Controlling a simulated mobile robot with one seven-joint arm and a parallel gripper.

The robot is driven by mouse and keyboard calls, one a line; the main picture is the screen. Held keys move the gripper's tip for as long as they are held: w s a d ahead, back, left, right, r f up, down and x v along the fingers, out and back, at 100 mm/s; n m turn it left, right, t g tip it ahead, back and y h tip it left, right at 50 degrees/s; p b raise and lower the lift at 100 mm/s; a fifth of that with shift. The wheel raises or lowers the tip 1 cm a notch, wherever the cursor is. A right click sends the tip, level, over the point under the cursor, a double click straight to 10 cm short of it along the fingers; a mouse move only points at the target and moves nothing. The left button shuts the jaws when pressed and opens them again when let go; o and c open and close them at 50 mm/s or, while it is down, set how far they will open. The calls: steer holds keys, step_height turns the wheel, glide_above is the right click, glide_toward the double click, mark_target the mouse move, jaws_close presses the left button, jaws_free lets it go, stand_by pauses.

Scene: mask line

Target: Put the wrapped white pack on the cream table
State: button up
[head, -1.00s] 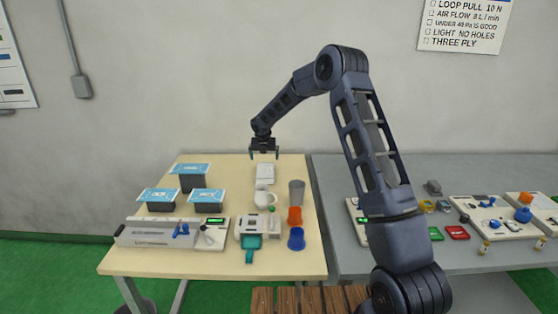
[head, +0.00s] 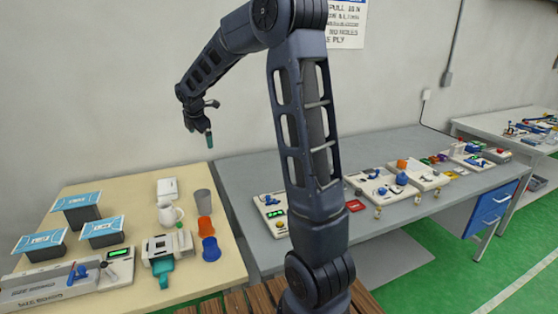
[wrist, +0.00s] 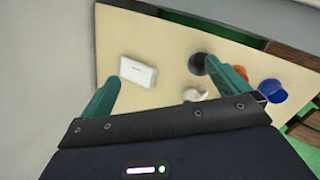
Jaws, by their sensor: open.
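A flat white pack (head: 168,187) lies on the cream table (head: 150,205) near its back edge, beside a white mug; no wrapping can be made out. The pack also shows in the wrist view (wrist: 138,71), left of centre and beyond my fingers. My gripper (head: 209,138) is in the air, above and to the right of the pack in the head view, near the gap between the tables. Its teal fingers stand wide apart with nothing between them in the wrist view (wrist: 163,70). The gripper and the pack are apart.
The cream table holds the mug (head: 168,213), a grey cup (head: 203,201), orange and blue cups, a white device (head: 167,247) and blue-topped boxes (head: 82,208). A grey table (head: 245,170) with kits stands to the right. The cream table is clear around the pack's left.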

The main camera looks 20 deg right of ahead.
steer(key=s+d+r+m, duration=0.5)
steer(key=s+d+m, duration=0.15)
steer(key=s, duration=0.35)
steer(key=s+d+m, duration=0.3)
steer(key=s+m, duration=0.2)
steer(key=s, duration=0.4)
steer(key=s+d+m, duration=0.4)
steer(key=s+m, duration=0.2)
steer(key=s, duration=0.4)
steer(key=s+d+f+m+y, duration=0.1)
steer(key=s+d+m, duration=0.2)
steer(key=s, duration=0.7)
steer(key=m, duration=0.2)
steer(key=shift+s+d+m, duration=0.2)
steer(key=shift+d+m, duration=0.05)
steer(key=shift+m, duration=0.1)
